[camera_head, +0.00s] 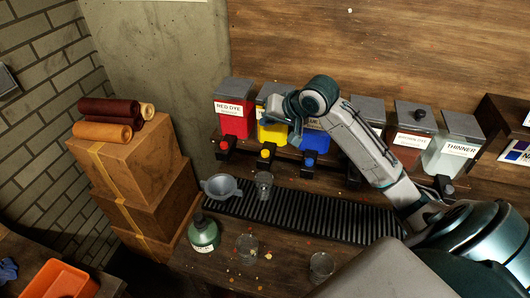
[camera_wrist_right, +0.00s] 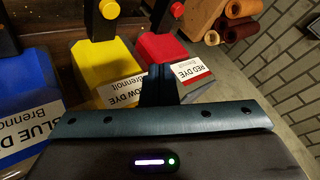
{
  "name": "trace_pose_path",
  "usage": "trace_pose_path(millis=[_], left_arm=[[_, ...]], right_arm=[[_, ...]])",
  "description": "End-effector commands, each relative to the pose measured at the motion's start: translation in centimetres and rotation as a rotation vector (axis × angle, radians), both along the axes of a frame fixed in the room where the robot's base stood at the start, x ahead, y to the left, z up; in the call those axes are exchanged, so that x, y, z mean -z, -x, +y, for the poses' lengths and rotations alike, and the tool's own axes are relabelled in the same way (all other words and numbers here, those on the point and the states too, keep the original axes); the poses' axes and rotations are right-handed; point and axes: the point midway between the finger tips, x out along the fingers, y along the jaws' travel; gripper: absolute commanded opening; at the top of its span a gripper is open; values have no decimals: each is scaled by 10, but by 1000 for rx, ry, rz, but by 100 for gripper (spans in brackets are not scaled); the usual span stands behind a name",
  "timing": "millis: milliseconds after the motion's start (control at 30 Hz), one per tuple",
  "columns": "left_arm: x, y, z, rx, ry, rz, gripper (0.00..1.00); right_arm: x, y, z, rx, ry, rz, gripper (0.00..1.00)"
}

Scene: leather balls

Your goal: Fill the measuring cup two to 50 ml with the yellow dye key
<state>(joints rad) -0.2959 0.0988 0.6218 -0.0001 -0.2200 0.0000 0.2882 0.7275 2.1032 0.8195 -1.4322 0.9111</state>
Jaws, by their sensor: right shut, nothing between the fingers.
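My right gripper (camera_head: 288,118) is shut and empty, high in front of the yellow and blue dye containers; its closed fingers (camera_wrist_right: 158,84) show in the right wrist view. The yellow dye container (camera_head: 271,132) stands between the red and blue ones, partly hidden by my gripper. Its yellow key (camera_head: 265,153) sits below on a black tap; the key also shows in the wrist view (camera_wrist_right: 110,9). A clear measuring cup (camera_head: 264,184) stands on the black grate below the yellow tap. Two more clear cups (camera_head: 246,246) (camera_head: 321,265) stand in front. I cannot read which is cup two. My left gripper is out of view.
A grey funnel (camera_head: 221,187) stands left of the cup, and a green bottle (camera_head: 203,233) in front. The red dye (camera_head: 235,121), blue dye (camera_head: 315,141) and thinner (camera_head: 452,157) containers share the row. Stacked boxes (camera_head: 135,165) stand at left. The black grate (camera_head: 330,214) has free room.

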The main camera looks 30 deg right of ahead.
Motion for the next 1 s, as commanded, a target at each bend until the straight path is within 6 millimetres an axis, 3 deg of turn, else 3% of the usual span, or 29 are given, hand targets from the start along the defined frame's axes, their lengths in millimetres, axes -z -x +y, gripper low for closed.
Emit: trace_pose_path(millis=[233, 533, 733, 1000], left_arm=[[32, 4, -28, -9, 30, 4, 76], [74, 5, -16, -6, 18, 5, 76], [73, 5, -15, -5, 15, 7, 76], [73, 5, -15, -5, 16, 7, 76]], right_arm=[[28, 0, 0, 0, 0, 0, 0], [66, 0, 0, 0, 2, 2, 0], [81, 0, 0, 0, 0, 1, 0], [84, 0, 0, 0, 0, -1, 0]])
